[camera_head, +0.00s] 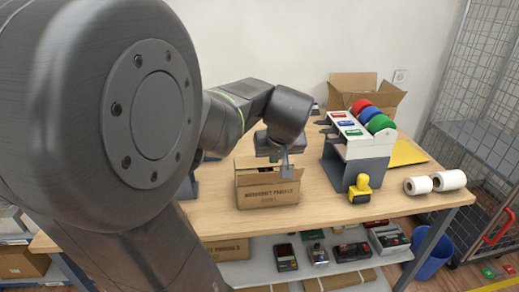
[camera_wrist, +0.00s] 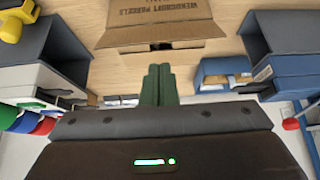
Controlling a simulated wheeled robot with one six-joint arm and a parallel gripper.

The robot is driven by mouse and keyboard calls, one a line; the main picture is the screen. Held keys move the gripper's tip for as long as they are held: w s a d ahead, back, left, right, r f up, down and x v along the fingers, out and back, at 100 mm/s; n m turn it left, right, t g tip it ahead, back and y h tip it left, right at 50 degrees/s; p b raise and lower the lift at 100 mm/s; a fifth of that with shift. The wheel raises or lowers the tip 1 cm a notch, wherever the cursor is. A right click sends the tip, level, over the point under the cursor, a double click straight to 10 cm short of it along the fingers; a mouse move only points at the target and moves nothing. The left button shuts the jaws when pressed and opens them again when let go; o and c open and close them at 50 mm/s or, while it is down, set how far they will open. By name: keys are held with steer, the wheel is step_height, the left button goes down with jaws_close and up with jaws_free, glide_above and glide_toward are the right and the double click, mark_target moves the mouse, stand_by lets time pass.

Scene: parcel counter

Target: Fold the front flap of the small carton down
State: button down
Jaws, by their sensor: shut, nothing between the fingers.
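The small carton (camera_head: 268,196) stands on the table with its printed face toward me. In the wrist view the carton (camera_wrist: 160,12) is at the top, its print upside down. A plain cardboard strip that looks like the front flap (camera_wrist: 160,34) borders a narrow dark gap; its exact angle is hard to tell. My gripper (camera_head: 286,172) is over the carton's front right part, partly hiding its top. In the wrist view my gripper's fingers (camera_wrist: 158,84) are together and empty, pointing toward the carton. Contact with the flap cannot be made out.
A rack (camera_head: 350,140) with red, blue and green rolls stands right of the carton. A yellow-topped tool (camera_head: 360,187) and white rolls (camera_head: 418,185) lie near the front right. A larger open carton (camera_head: 365,92) is behind. Bare table (camera_head: 225,207) shows left of the carton.

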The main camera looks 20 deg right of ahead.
step_height(320, 180, down, 9)
steer(key=b, duration=0.6)
steer(key=w+p, duration=0.1)
steer(key=w+r+p, duration=0.1)
steer(key=w, duration=0.1)
steer(key=w+d+r+p, duration=0.1)
steer(key=w, duration=0.1)
steer(key=shift+d+r, duration=0.1)
steer(key=shift+r, duration=0.15)
steer(key=shift+w+d+f+b, duration=0.2)
steer(key=shift+w+f+b, duration=0.25)
steer(key=shift+w+f, duration=0.3)
steer(key=shift+w+d+f+b, duration=0.15)
steer(key=shift+w+f+b, duration=0.25)
steer(key=shift+w+f, duration=0.35)
steer(key=shift+w+d+f+b, duration=0.2)
steer(key=shift+w+f+b, duration=0.3)
steer(key=shift+w, duration=0.4)
steer(key=shift+f, duration=0.2)
step_height(320, 180, up, 9)
steer(key=p, duration=0.5)
steer(key=shift+p, duration=0.4)
